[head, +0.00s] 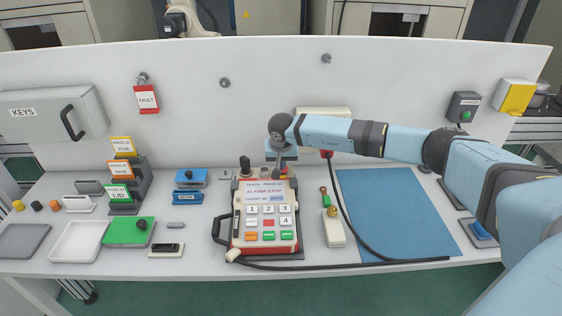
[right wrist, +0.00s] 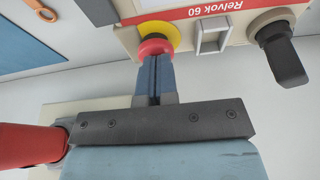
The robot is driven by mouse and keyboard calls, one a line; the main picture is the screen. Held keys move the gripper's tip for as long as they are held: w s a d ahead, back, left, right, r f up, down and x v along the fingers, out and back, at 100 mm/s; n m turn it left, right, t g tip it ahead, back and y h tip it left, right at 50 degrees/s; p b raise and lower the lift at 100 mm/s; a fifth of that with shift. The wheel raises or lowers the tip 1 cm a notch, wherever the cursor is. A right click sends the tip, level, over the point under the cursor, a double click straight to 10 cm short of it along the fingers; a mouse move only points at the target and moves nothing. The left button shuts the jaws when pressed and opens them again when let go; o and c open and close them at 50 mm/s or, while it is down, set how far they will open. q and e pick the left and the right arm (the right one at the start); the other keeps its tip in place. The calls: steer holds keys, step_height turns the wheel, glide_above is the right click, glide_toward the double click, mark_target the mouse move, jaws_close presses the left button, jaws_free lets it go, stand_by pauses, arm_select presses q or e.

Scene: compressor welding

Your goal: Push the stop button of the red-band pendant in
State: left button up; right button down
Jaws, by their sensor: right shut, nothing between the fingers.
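The red-band pendant (head: 265,218) is a cream keypad unit on the table, labelled ALARM STOP. Its end face, with a red stripe reading "Relvok 60", shows at the top of the right wrist view (right wrist: 207,15). Its stop button (right wrist: 157,46) is a red cap with a yellow collar. In the head view my right gripper (head: 281,166) is at the pendant's far end and covers much of that area. Its fingers (right wrist: 154,62) are shut and empty, with the tips at the red cap; touching or just short, I cannot tell. My left gripper is out of view.
Beside the button are a pale square switch (right wrist: 212,38) and a dark rotary knob (right wrist: 283,58). A black cable (head: 345,264) runs along the front. A blue mat (head: 395,210) lies right, mostly clear.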

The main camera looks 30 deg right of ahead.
step_height(320, 180, up, 5)
steer(key=shift+f+p, duration=0.15)
steer(key=shift+p, duration=0.75)
steer(key=b+v, duration=0.1)
steer(key=v, duration=0.8)
